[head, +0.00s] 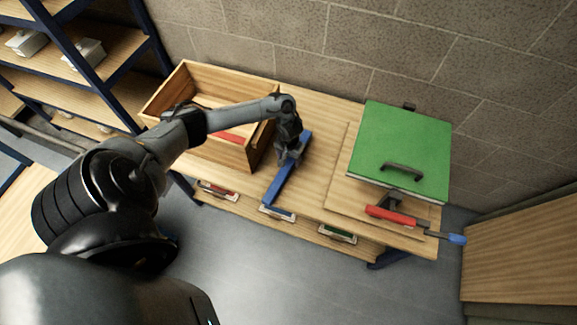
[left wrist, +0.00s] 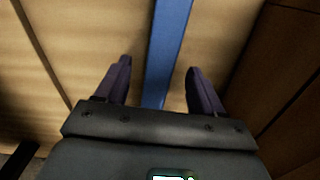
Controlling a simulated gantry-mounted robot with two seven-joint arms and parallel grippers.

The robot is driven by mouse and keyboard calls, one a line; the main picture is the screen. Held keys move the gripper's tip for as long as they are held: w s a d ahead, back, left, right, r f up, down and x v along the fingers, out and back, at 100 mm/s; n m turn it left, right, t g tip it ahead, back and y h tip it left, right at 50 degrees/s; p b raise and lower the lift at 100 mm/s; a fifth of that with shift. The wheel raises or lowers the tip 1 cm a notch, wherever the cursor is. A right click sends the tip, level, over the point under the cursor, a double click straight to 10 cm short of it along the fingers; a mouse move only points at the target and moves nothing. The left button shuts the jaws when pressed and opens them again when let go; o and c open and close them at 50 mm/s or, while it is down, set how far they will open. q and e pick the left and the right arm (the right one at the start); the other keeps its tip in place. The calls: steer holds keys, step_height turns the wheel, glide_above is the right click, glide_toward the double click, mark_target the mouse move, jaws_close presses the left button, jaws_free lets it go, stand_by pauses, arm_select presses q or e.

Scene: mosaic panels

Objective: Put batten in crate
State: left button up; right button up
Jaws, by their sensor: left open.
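A blue batten (head: 279,185) lies on the wooden bench, its near end at the front edge. It also shows in the left wrist view (left wrist: 168,40), running lengthwise between the two fingers. My left gripper (head: 289,160) is over the batten's middle, open, with one finger on each side and a gap to the batten. The gripper hides part of the batten in the head view. The open wooden crate (head: 218,149) stands on the bench to the left of the gripper. A red strip (head: 229,137) and a pale piece lie inside it. My right gripper is out of view.
A green panel (head: 402,135) with a dark handle rests on a board at the bench's right. A red bar-like tool (head: 391,216) with a blue tip projects near the front right corner. Shelving (head: 100,75) stands left and a block wall behind.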

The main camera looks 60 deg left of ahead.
mark_target(289, 163)
arm_select(q)
step_height(289, 163, down, 4)
steer(key=shift+s+f+b, duration=0.15)
steer(key=shift+b, duration=0.45)
jaws_close()
